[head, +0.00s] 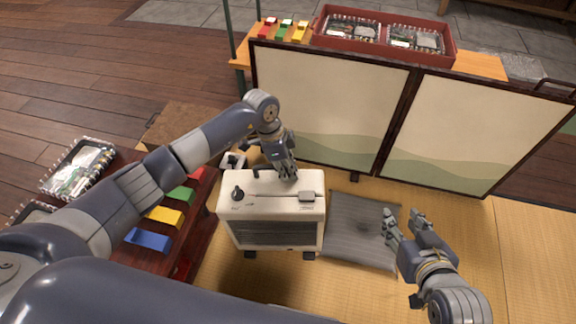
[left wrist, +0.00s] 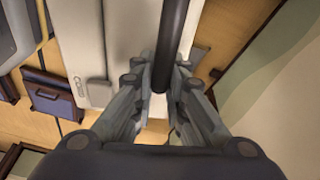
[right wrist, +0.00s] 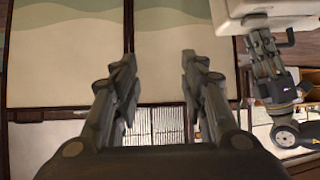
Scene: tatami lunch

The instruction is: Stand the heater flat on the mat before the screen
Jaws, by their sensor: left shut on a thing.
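The cream heater (head: 232,208) with a dark front grille shows left of centre in the head view, before the screen (head: 325,105). It looks upright; I cannot tell whether its dark feet touch the yellow mat (head: 455,230). My left gripper (head: 287,172) is shut at the heater's rear top edge. In the left wrist view its fingers (left wrist: 162,82) close on a dark bar, the heater's handle (left wrist: 172,40). My right gripper (head: 404,218) is open and empty over the grey cushion; its fingers show apart in the right wrist view (right wrist: 157,65). The heater (right wrist: 262,12) also shows there.
The grey cushion (head: 350,232) lies just right of the heater. A dark red low table (head: 200,212) with coloured blocks stands close on its left. Behind the screen is a wooden table with a red tray (head: 384,42). The mat is clear at right.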

